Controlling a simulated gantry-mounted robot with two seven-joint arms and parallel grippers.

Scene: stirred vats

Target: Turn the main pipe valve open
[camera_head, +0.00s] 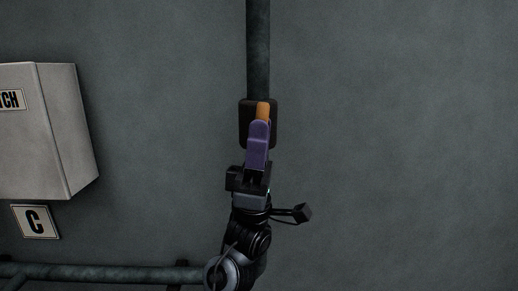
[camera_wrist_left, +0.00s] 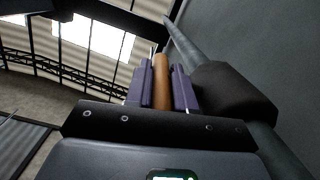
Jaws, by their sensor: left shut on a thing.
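The main pipe valve shows as a dark valve body (camera_head: 243,124) on a vertical wall pipe, with an orange handle (camera_head: 263,110) on its front. My left gripper (camera_head: 259,126), with purple fingers, reaches up from below and is shut on the orange handle. In the left wrist view the orange handle (camera_wrist_left: 162,82) stands between the two purple fingers (camera_wrist_left: 163,88), and the dark valve body (camera_wrist_left: 232,92) is just to the right. The fingers hide part of the handle. My right gripper is in neither view.
The vertical pipe (camera_head: 258,50) runs up the grey wall. A horizontal pipe (camera_head: 110,273) runs along the lower left. The wall to the right is clear.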

